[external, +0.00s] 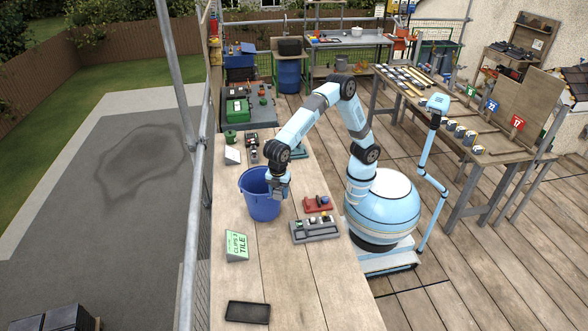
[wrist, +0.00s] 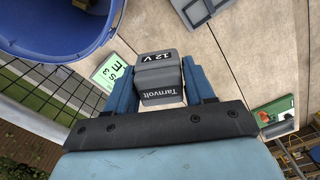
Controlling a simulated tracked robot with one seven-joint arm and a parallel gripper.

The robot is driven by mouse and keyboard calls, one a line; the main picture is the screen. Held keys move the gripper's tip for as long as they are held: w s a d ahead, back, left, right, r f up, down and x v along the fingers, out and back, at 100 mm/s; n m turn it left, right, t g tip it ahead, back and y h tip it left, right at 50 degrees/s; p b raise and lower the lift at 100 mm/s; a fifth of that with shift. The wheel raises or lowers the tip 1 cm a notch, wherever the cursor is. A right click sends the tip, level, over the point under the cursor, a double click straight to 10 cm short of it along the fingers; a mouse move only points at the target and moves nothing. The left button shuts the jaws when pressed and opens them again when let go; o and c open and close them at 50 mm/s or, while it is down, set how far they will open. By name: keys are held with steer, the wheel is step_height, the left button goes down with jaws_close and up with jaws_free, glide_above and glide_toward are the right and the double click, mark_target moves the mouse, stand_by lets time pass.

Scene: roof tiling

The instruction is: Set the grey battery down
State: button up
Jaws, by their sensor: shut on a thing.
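The grey battery (wrist: 160,82), a small block marked "12 V" and "Tarnvolt", sits between the two blue fingers of my gripper (wrist: 161,88) in the wrist view. The fingers are shut on its sides. In the external view my gripper (external: 280,190) points down by the right rim of a blue bucket (external: 259,208); the battery is too small to make out there. In the wrist view the bucket (wrist: 58,45) is at the upper left, and the battery is outside its rim, above the wooden bench (external: 285,275). Whether the battery touches the bench cannot be told.
Bench between sign and slab is bare.

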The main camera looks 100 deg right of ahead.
steer(key=s+a+n, duration=0.6)
steer(key=s+a, duration=2.2)
steer(key=a, duration=0.1)
glide_above(349, 305)
steer(key=d, duration=0.1)
steer(key=f, duration=2)
steer(key=shift+s, duration=0.4)
steer(key=shift+w+a+f, duration=0.35)
steer(key=shift+a+f, duration=0.15)
steer(key=shift+f, duration=1.75)
